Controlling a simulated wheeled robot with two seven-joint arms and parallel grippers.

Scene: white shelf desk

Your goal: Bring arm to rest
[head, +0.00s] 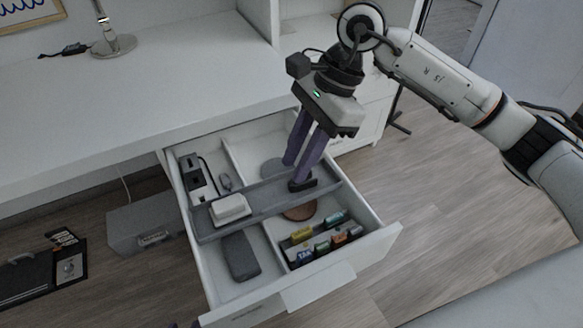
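My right gripper (295,174) points down over the open drawer, at the right part of the grey sliding tray. Its two purple fingers stand apart, with no object seen between them. One fingertip overlaps a small dark object (309,183) on the tray; I cannot tell whether they touch. My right arm (440,77) reaches in from the right edge. Of my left gripper, only small purple bits seem to show at the bottom edge, left of the drawer; its opening cannot be judged.
The white drawer (375,246) is pulled out from the white desk (130,110). The grey tray (268,199) crosses it, holding a white box (230,208). Below are a dark case (240,256) and several small coloured boxes (322,249). A lamp base (113,45) stands on the desk. Floor right is clear.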

